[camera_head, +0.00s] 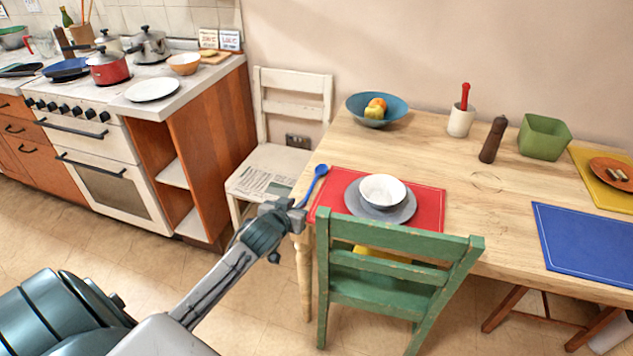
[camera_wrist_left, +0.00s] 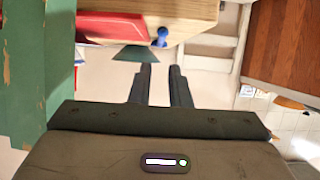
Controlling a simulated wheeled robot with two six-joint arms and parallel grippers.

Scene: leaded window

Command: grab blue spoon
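The blue spoon (camera_head: 314,184) lies at the left end of the wooden table, beside the red placemat (camera_head: 430,209). Its bowl end points toward the back. A blue part of the spoon (camera_wrist_left: 160,38) also shows in the left wrist view, beyond the fingertips. My left gripper (camera_head: 287,208) is just in front of the spoon's near end, by the table's left corner; I cannot tell its exact height there. In the left wrist view its two fingers (camera_wrist_left: 161,68) stand apart with an empty gap between them. My right gripper is in neither view.
A green chair (camera_head: 395,262) stands at the table's front, close to my left gripper; it fills the left side of the wrist view. A white chair (camera_head: 268,160) with a newspaper stands behind. A grey plate with a white bowl (camera_head: 382,188) sits on the placemat.

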